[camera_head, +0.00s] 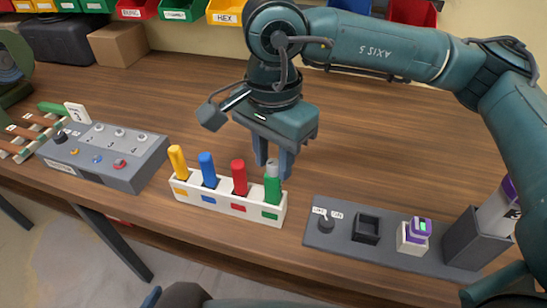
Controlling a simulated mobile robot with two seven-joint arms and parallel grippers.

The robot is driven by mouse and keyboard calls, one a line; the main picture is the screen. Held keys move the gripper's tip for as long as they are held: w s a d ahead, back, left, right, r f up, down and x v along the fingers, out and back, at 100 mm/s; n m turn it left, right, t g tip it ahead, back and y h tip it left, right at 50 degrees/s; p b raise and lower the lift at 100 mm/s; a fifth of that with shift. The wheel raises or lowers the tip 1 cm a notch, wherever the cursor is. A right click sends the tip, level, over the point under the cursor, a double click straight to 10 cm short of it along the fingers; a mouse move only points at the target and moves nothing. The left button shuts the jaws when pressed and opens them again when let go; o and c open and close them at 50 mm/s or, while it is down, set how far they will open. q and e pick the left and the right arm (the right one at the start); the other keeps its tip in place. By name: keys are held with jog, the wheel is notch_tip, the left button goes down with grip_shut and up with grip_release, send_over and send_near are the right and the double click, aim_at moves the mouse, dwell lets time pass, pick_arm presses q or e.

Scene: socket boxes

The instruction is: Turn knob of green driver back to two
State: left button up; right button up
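The green driver (272,190) stands upright in the right end of a white rack (222,204). Its top is a light grey cap; no numbers on it can be read at this size. My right gripper (273,162) points down at the cap, with its two blue-grey fingers spaced apart and their tips close to it. I cannot tell whether the fingers touch or clamp the cap. My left gripper is not in view.
Yellow (178,163), blue (208,169) and red (239,177) drivers stand in the same rack. A grey control box (105,155) is at left. A dark panel (345,241) with a switch and sockets is at right. The wood behind the rack is clear.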

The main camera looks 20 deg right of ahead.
jog(key=c, duration=0.5)
jog(key=n+b, duration=0.2)
jog(key=n, duration=0.1)
jog(key=shift+f+b, duration=0.35)
jog(key=shift+b, duration=0.05)
jog(key=shift+r+n+b, duration=0.1)
jog(key=shift+n+b, duration=0.2)
jog(key=shift+n, duration=0.5)
jog(key=shift+r+n, duration=0.2)
jog(key=shift+n, duration=0.4)
